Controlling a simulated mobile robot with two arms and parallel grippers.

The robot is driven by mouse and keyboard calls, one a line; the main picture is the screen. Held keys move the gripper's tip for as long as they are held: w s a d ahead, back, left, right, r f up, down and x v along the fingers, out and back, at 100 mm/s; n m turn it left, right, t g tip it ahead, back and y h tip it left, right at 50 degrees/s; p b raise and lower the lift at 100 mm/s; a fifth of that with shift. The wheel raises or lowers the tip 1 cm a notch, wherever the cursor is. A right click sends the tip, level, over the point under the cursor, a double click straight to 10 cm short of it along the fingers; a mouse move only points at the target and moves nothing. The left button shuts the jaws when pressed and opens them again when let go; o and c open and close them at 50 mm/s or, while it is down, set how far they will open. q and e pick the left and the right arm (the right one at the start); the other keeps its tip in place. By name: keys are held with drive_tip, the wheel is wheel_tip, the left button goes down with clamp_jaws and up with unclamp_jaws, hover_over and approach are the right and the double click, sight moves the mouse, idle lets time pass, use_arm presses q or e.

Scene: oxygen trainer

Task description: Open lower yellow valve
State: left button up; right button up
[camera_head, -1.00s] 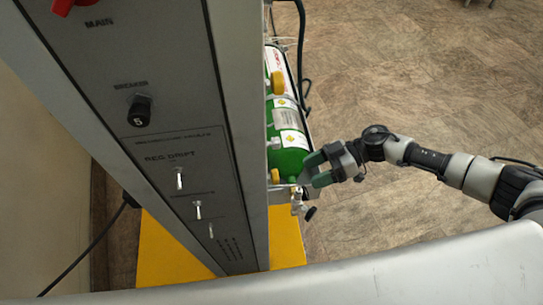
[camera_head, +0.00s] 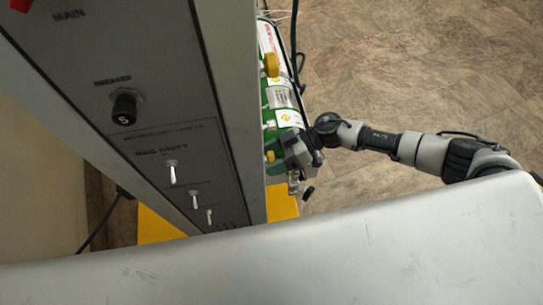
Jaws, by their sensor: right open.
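The lower yellow valve (camera_head: 270,157) sits on the green and white oxygen cylinder (camera_head: 283,112), at the right edge of the tall grey panel. Only a small part of it shows. The upper yellow valve (camera_head: 271,64) is higher on the cylinder, apart from the gripper. My left gripper is not in view.
The grey panel (camera_head: 165,110) with switches and a black knob (camera_head: 125,106) stands close on the left. A yellow base (camera_head: 160,228) lies below. The tiled floor (camera_head: 400,60) on the right is clear.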

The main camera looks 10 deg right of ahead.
drive_tip(key=shift+a+f, duration=0.1)
drive_tip(key=c, duration=0.9)
drive_tip(key=shift+r+n+t+p, duration=0.25)
drive_tip(key=shift+n+t+p, duration=0.25)
drive_tip(key=shift+p, duration=0.65)
drive_tip(key=shift+c, duration=0.2)
drive_tip(key=shift+f+n+t+p, duration=0.1)
drive_tip(key=shift+n+t+p, duration=0.3)
drive_tip(key=shift+n+p, duration=0.3)
drive_tip(key=shift+f+n+t, duration=0.15)
drive_tip(key=shift+n+t, duration=0.25)
drive_tip(key=shift+n, duration=0.3)
drive_tip(key=o, duration=0.9)
drive_tip(key=shift+o, duration=0.2)
